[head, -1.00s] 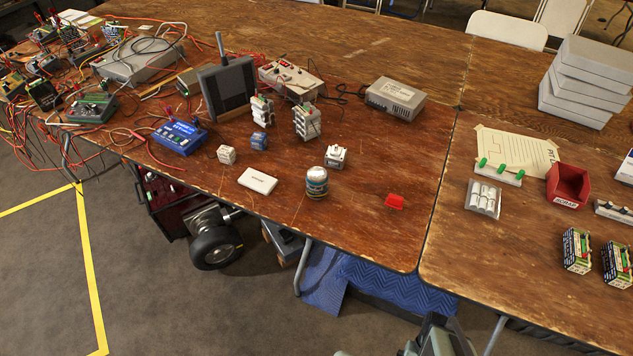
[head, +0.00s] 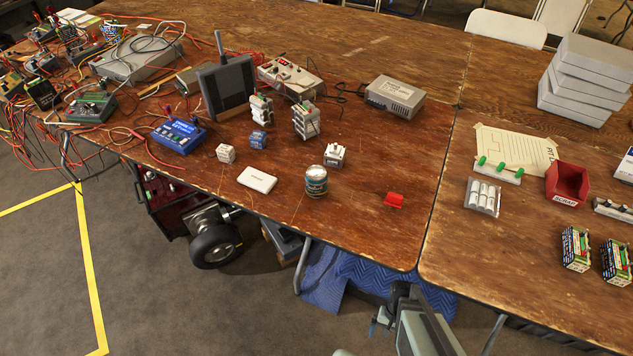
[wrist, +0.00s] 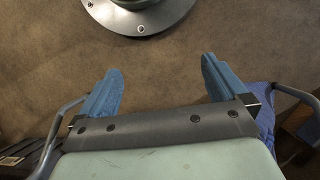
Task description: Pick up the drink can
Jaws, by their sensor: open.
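The drink can (head: 316,181) stands upright near the front edge of the left wooden table in the head view. It is short, with a pale top and a teal and brown band around its side. My gripper (head: 381,322) is at the bottom of the head view, in front of and below the table edge, well apart from the can. In the wrist view my gripper (wrist: 161,66) has its two blue fingers spread wide, with nothing between them but brown carpet. The can is not in the wrist view.
Around the can are a white box (head: 257,179), a white cube-like device (head: 334,155) and a red piece (head: 394,200). Bare wood lies between the can and the red piece. A blue quilted cloth (head: 345,280) shows under the table.

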